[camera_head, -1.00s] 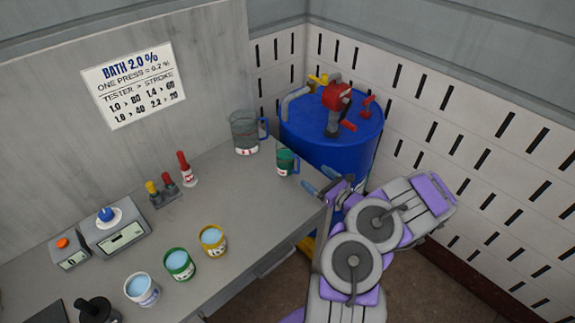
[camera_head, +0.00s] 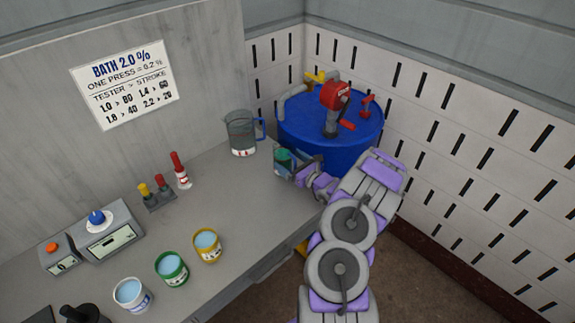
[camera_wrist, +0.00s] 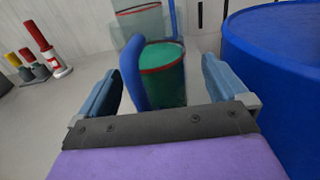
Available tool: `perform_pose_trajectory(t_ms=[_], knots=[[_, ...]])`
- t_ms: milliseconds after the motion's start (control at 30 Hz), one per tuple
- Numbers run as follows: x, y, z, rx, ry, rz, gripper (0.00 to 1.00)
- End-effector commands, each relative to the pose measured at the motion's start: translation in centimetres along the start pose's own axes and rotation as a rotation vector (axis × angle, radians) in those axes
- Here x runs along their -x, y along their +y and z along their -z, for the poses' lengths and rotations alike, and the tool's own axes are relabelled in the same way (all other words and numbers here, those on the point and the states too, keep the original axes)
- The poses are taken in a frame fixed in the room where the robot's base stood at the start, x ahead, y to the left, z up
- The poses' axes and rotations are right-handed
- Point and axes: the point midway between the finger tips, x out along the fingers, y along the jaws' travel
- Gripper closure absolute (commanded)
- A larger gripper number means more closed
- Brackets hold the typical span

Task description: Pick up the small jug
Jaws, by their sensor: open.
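The small jug (camera_wrist: 163,82) is green with a red rim band and a blue handle (camera_wrist: 132,72). In the wrist view it stands just ahead, with its handle and part of its body between the open blue fingers of my gripper (camera_wrist: 160,88). In the head view the small jug (camera_head: 283,158) stands at the bench's far right corner, partly hidden by my gripper (camera_head: 295,165). The fingers are apart; I cannot tell whether either touches the handle.
A larger clear jug (camera_head: 241,134) stands just behind on the bench (camera_head: 225,190). A blue drum (camera_head: 335,128) with a red pump is close on the right.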

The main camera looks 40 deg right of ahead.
Motion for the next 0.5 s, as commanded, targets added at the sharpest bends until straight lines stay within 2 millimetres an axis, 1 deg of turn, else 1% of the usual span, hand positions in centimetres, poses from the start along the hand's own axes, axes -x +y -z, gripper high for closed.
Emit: perform_pose_trajectory(t_ms=[133, 300, 500], knots=[[-0.52, 0.32, -0.24, 0.001, -0.002, 0.0, 0.0], [-0.45, -0.19, -0.03, -0.003, -0.002, 0.001, 0.01], [-0.41, -0.46, 0.12, -0.007, -0.002, 0.0, 0.2]])
